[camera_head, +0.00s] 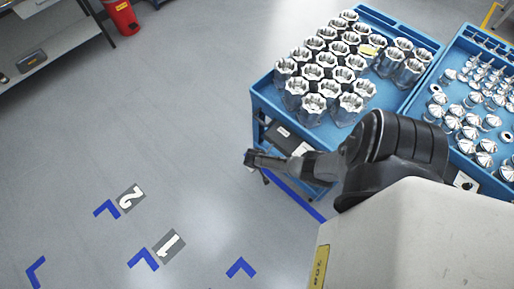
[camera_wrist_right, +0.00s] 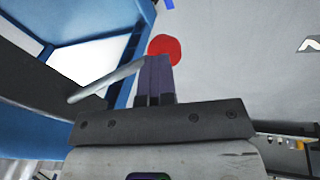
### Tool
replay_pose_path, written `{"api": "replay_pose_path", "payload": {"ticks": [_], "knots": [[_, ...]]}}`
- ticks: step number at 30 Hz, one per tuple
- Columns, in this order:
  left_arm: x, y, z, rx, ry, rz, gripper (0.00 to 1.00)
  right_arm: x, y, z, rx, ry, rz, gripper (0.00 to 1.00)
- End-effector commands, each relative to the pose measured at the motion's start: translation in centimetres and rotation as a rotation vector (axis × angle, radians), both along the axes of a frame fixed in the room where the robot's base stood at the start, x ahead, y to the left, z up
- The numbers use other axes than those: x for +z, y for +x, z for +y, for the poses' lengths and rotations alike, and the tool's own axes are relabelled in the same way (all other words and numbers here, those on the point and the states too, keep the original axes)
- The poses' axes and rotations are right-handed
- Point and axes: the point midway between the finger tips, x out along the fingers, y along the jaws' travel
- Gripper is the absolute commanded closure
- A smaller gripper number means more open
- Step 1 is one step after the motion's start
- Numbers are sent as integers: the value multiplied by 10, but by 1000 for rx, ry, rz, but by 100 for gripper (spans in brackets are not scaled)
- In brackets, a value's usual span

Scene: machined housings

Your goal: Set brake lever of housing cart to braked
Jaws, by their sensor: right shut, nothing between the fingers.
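The housing cart (camera_head: 262,92) is blue and stands at the upper middle of the head view, loaded with silver housings (camera_head: 320,72). My right gripper (camera_head: 252,159) is beside the cart's near left corner, below its top tray. In the right wrist view its dark fingers (camera_wrist_right: 158,62) are shut with nothing between them. A pale rod (camera_wrist_right: 105,82) slants up to the fingers, and a red round knob (camera_wrist_right: 165,46) shows just behind their tips, in line with the rod. They look like the brake lever. I cannot tell whether the fingers touch it. My left gripper is not in view.
A second blue cart (camera_head: 412,105) with small metal parts stands close on the right. The floor at left is clear, with blue corner marks (camera_head: 143,258) and number plates (camera_head: 168,246). A shelf (camera_head: 55,40) and a red extinguisher (camera_head: 122,16) stand at upper left.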

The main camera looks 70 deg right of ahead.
Motion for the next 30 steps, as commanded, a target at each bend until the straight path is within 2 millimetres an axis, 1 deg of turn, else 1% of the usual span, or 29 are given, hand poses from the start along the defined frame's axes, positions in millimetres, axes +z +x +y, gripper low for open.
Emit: {"api": "replay_pose_path", "payload": {"ticks": [1, 5, 14, 21, 27, 30], "knots": [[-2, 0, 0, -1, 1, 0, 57, -5, -6, -1, -3, -1, 6, 100], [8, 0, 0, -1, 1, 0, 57, 4, -7, -1, -2, -1, 7, 100], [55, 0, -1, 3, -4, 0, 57, 48, -7, 5, 3, 1, 4, 100], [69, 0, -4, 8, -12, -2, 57, 88, -4, 22, 4, 0, 0, 100], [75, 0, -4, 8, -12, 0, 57, 113, -3, 33, 4, 0, 0, 100], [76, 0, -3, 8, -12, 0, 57, 121, -2, 36, 4, 2, 0, 100]]}}
